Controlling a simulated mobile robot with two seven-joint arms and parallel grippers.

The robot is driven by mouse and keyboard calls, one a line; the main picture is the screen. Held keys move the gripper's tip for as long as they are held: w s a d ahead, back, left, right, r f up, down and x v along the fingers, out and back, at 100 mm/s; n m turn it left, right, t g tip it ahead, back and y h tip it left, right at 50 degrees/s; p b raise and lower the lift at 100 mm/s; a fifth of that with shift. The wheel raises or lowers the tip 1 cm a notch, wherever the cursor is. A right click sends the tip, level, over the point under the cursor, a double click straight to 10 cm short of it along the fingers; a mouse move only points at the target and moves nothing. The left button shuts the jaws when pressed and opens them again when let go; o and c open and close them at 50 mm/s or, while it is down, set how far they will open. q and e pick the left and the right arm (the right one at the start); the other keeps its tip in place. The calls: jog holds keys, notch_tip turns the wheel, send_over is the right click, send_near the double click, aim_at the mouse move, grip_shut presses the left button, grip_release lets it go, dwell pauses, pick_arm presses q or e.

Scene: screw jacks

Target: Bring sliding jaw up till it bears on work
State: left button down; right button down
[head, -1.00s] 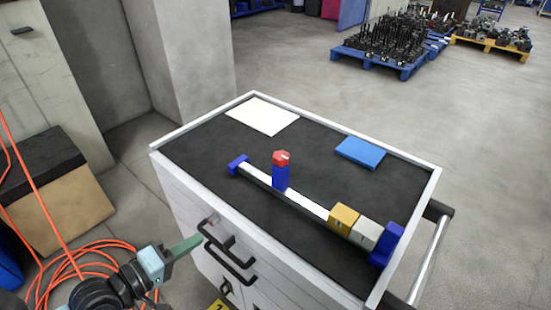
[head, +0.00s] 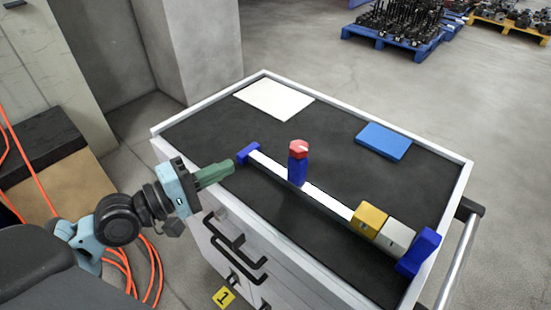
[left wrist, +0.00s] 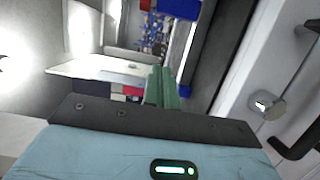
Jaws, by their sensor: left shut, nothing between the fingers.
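A clamp lies on the cart's black top: a white bar (head: 330,202) with a blue end piece (head: 248,152) at its left and a blue fixed jaw (head: 418,252) at its right. The blue sliding jaw (head: 297,170) with a red hexagonal head (head: 298,148) stands on the bar. A yellow block (head: 369,219) and a grey block (head: 397,237) sit against the fixed jaw; a wide gap separates them from the sliding jaw. My left gripper (head: 232,167), with green fingers, is shut and empty near the end piece, left of the sliding jaw. Its fingers also show in the left wrist view (left wrist: 160,86).
A white sheet (head: 274,98) and a blue slab (head: 383,140) lie at the back of the top. A raised pale rim (head: 462,190) edges the cart. Dark drawer handles (head: 235,245) stick out from its front. The top between bar and slab is clear.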

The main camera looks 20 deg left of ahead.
aim_at(297, 169)
pick_arm(q)
jog(key=p+x, duration=0.1)
jog(key=x, duration=0.7)
jog(key=shift+w+d+r, duration=0.1)
jog(key=shift+w+d, duration=0.1)
jog(key=shift+w, duration=0.05)
jog(key=d+p, duration=0.1)
jog(key=d, duration=0.1)
jog(key=shift+s+d, duration=0.2)
jog(key=shift+d, duration=0.15)
jog(key=shift+s+d+p, duration=0.3)
jog(key=shift+d, duration=0.4)
jog(key=shift+d, duration=0.1)
